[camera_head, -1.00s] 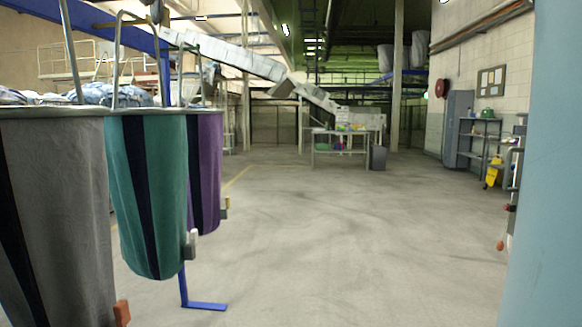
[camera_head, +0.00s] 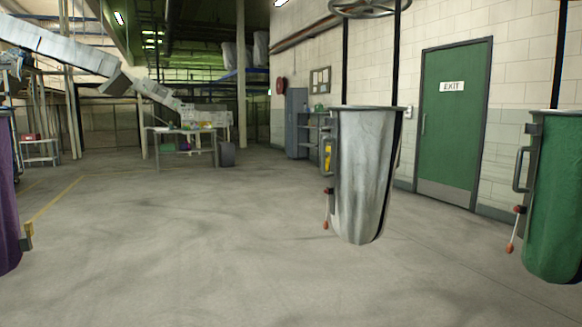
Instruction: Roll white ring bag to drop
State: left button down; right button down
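A white ring bag (camera_head: 362,175) hangs right of the middle in the head view. Its round rim is on top, and dark straps run up from it to a grey wheel-like ring (camera_head: 370,8) at the top edge. The bag hangs upright, clear of the floor. A red-and-white pull handle (camera_head: 326,210) hangs at its left side. Neither of my grippers is in view. Which place is the drop, I cannot tell.
A green bag (camera_head: 556,200) hangs at the right edge, and part of a purple bag (camera_head: 8,200) at the left edge. A green exit door (camera_head: 452,130) is behind. A work table (camera_head: 182,135) stands far back. The middle floor (camera_head: 190,240) is clear.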

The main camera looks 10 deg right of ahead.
aim_at(366, 141)
jog(key=z, duration=0.65)
jog(key=i+j+z, duration=0.1)
jog(key=i, duration=0.35)
jog(key=i+j+z, duration=0.1)
jog(key=i, duration=0.3)
jog(key=i+j+z, duration=0.1)
jog(key=i, duration=0.35)
jog(key=i+j+z, duration=0.1)
jog(key=i+j, duration=0.2)
jog(key=i, duration=0.1)
